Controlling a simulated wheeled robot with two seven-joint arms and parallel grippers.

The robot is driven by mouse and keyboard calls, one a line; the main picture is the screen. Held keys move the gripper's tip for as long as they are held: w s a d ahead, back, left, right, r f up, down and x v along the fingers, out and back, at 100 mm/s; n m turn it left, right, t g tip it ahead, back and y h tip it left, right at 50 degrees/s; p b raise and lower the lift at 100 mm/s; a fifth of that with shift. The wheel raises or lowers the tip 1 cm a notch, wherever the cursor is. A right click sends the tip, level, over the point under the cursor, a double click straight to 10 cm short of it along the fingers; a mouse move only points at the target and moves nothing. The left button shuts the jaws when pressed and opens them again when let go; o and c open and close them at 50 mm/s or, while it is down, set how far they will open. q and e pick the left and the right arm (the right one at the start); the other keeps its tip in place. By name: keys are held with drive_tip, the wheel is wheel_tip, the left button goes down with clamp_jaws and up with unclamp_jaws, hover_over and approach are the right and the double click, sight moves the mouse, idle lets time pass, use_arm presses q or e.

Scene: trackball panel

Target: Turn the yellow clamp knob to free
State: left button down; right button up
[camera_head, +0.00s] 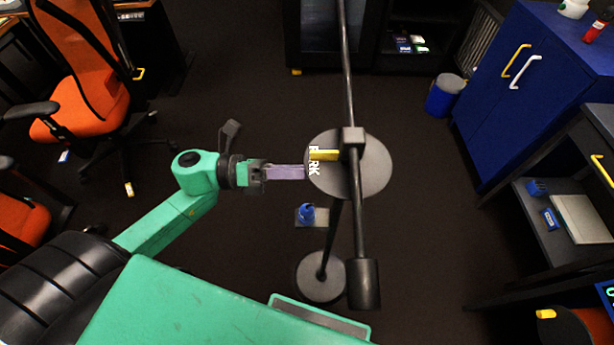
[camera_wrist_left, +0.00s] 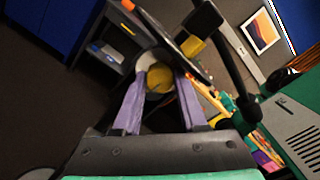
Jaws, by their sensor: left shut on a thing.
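A dark round disc (camera_head: 372,172) bears white letters that read as PARK, partly covered by a yellow bar (camera_head: 325,155) that lies across them and points left. My left gripper (camera_head: 303,172) comes in from the left with its purple fingers ending at the disc's left edge; the disc seems to hide the tips. In the left wrist view, the round yellow clamp knob (camera_wrist_left: 160,78) sits between the two fingertips, under the disc edge, and the gripper is shut on it. The yellow bar (camera_wrist_left: 193,46) shows above it there. My right gripper is not in view.
A long dark rod (camera_head: 347,70) crosses the disc, with a thick dark cylinder (camera_head: 363,285) at its near end. A blue ball (camera_head: 307,212) sits on a small plate below the fingers. A round base (camera_head: 320,277) stands on the floor. Open floor lies right of the disc.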

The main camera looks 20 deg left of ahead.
use_arm(q)
drive_tip(key=shift+f+m+b, duration=0.1)
drive_tip(key=shift+m+b, duration=0.75)
drive_tip(key=shift+m, duration=0.15)
drive_tip(key=shift+c, duration=2.2)
unclamp_jaws()
drive_tip(key=shift+d, duration=0.1)
drive_tip(key=b+v, duration=0.2)
drive_tip(key=v, duration=1.2)
drive_tip(key=shift+a+b, duration=0.3)
drive_tip(key=shift+b, duration=0.05)
